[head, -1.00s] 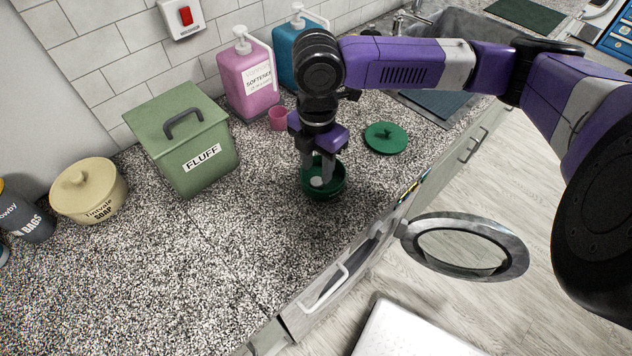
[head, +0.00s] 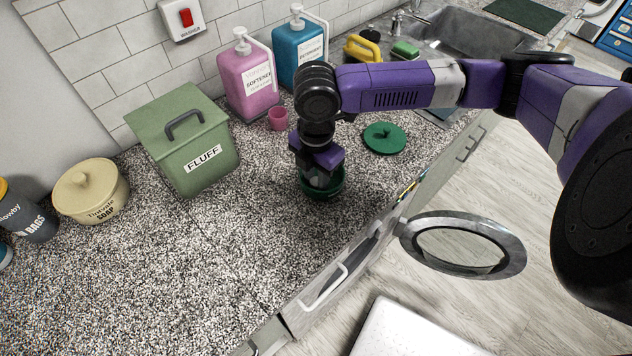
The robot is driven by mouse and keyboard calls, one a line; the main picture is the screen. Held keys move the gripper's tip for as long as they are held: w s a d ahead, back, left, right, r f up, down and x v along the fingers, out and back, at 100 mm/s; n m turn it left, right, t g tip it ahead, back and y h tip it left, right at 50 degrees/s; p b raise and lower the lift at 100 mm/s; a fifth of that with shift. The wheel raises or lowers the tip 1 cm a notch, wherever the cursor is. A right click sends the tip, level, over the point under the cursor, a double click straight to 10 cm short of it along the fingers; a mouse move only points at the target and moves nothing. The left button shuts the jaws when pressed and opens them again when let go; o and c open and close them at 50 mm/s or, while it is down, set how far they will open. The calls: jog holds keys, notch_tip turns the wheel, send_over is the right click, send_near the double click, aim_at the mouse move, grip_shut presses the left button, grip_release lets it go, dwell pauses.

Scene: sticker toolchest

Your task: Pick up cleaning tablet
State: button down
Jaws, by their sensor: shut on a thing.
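A small round dark green bowl (head: 337,188) stands on the speckled counter near its front edge. My gripper (head: 319,183) points down into this bowl, with its fingertips inside the rim. The jaws are shut on a small pale thing, which I take to be the cleaning tablet; fingers and bowl rim mostly hide it now. A green lid with a knob (head: 384,138) lies on the counter to the right of the bowl.
A pink cup (head: 278,118), a pink softener bottle (head: 249,80) and a blue detergent bottle (head: 298,52) stand behind. A green FLUFF box (head: 192,143) and a cream soap pot (head: 90,192) are left. An open round door (head: 462,246) juts out in front.

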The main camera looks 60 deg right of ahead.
notch_tip(320, 180, up, 20)
jog(key=b, duration=0.1)
dwell(0.6)
jog(key=shift+s+a, duration=0.1)
